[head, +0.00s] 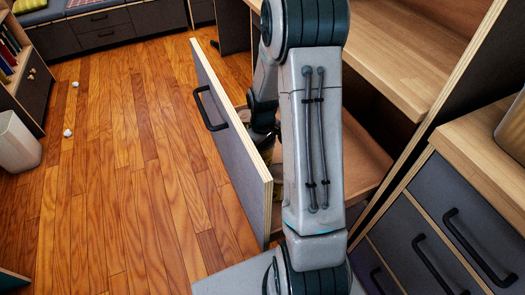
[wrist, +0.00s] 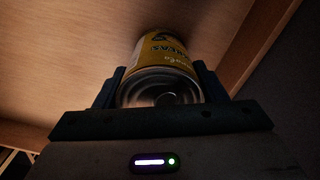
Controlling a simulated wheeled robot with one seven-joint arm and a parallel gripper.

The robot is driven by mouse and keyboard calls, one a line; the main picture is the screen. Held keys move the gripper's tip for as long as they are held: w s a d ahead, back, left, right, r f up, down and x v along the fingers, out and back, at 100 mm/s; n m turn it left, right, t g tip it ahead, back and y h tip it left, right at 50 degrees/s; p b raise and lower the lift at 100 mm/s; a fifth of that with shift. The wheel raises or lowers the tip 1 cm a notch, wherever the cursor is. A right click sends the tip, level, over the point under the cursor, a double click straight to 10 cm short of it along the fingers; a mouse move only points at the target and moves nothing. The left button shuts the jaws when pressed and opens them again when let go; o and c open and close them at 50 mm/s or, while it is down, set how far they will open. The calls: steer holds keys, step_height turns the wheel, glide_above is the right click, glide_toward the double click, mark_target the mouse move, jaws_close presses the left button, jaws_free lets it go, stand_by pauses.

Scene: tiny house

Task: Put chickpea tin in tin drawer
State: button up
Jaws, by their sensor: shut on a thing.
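The chickpea tin (wrist: 165,55) has a yellow label with dark lettering, and its bare metal end faces the wrist camera. My gripper (wrist: 160,82) is shut on it, with one finger on each side. Beyond the tin is a wooden surface; I cannot tell whether the tin touches it. In the head view the tin drawer stands pulled open, with a grey front (head: 238,140) and a black handle (head: 207,108). My arm reaches down into or over it and hides most of its inside. The gripper and tin are not clear in the head view.
A wooden counter (head: 385,50) stands above the drawer to the right. Closed grey drawers (head: 440,225) with black handles are at the lower right. A pale bin (head: 18,145) stands at the left, and small white objects (head: 67,133) lie on the otherwise clear wooden floor.

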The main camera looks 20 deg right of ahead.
steer(key=o, duration=1.3)
steer(key=shift+f, duration=0.2)
step_height(320, 180, up, 12)
steer(key=p, duration=0.3)
steer(key=shift+r, duration=0.15)
